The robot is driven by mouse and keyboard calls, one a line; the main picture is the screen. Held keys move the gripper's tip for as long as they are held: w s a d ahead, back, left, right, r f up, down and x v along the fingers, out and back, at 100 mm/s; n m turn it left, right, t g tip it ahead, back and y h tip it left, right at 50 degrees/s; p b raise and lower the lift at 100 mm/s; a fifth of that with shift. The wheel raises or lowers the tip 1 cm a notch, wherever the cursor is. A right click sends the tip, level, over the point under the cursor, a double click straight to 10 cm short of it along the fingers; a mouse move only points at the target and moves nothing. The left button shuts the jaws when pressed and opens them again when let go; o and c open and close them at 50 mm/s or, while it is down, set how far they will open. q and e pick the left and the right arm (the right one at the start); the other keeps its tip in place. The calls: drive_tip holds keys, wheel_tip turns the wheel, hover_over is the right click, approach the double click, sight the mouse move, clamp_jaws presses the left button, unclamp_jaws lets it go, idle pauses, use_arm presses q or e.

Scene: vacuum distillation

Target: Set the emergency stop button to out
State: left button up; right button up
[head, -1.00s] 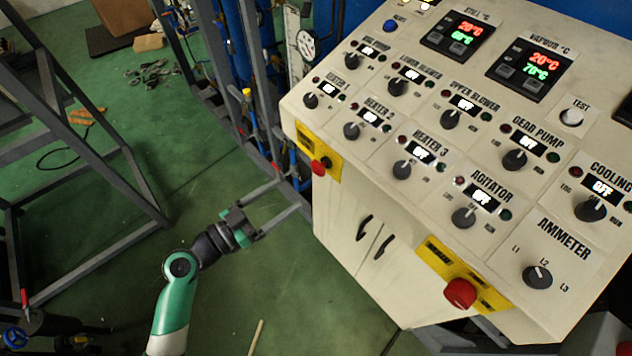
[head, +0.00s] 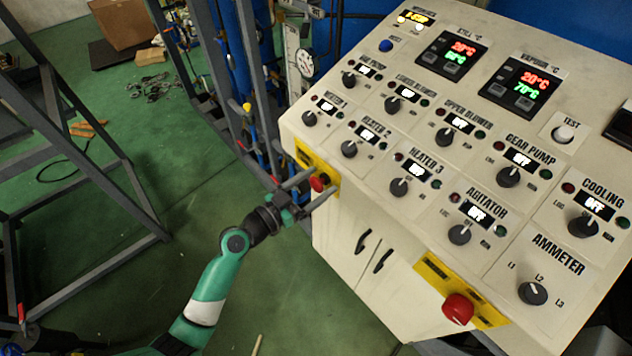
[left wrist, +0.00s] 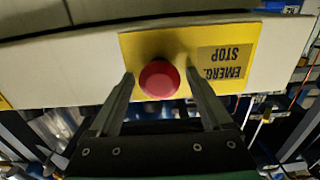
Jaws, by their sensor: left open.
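The red emergency stop button (head: 319,182) sits on a yellow plate (head: 333,176) on the front left of the control panel. In the left wrist view the red button (left wrist: 159,79) shows face-on, with the upside-down words "EMERG. STOP" beside it on the yellow plate (left wrist: 222,85). My left gripper (head: 309,185) is open, with one finger on each side of the button. In the left wrist view there is a gap between the button and each finger (left wrist: 159,82). I cannot tell whether the button is in or out. My right gripper is not in view.
A second red button (head: 458,308) on a yellow plate is at the panel's right front. The beige panel (head: 400,215) carries several black knobs and displays. A grey metal frame (head: 115,190) stands at the left. The green floor between is mostly clear.

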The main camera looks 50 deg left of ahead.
use_arm(q)
drive_tip(key=shift+c, duration=0.3)
clamp_jaws()
